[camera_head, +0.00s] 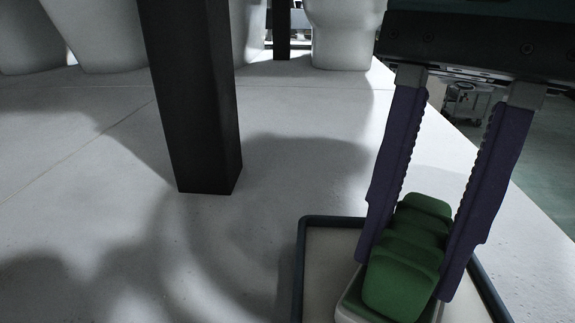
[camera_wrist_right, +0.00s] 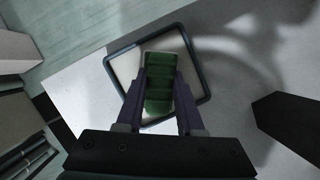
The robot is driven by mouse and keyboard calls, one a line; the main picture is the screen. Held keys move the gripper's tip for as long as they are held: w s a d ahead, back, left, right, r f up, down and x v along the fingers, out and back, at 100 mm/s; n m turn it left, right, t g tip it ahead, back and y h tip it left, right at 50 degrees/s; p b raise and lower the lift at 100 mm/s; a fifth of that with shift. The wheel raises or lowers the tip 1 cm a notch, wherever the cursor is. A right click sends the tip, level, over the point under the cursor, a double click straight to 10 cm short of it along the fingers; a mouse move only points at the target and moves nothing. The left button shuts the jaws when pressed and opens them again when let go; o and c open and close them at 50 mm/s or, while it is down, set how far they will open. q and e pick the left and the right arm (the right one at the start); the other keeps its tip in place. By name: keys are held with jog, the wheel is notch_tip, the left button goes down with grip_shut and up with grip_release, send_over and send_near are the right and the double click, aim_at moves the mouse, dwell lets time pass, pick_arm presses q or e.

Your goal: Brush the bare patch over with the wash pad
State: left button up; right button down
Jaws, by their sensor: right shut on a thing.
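The wash pad (camera_head: 405,275) has a ridged green grip over a pale base. My right gripper (camera_head: 408,268) points down and is shut on the green grip, one purple finger on each side. The pad is over or in a shallow pale tray (camera_head: 300,262) with a dark blue rim; I cannot tell whether its base touches the tray floor. The right wrist view also shows the pad (camera_wrist_right: 159,78) between the fingers, inside the outline of the tray (camera_wrist_right: 122,47). I cannot make out a distinct bare patch among the shadows. My left gripper is not in view.
A dark square post (camera_head: 195,100) stands on the pale slab (camera_head: 90,200), left of the tray. Rounded white vessels (camera_head: 340,35) stand at the back. The slab's edge runs along the right, with green floor beyond. Open slab lies between post and tray.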

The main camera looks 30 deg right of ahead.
aim_at(417, 230)
jog(key=shift+d+f+p, duration=0.1)
jog(key=shift+f+p, duration=0.05)
jog(key=shift+p, duration=0.25)
dwell(1.3)
notch_tip(417, 230, up, 5)
jog(key=p, duration=0.7)
jog(key=shift+r, duration=1.1)
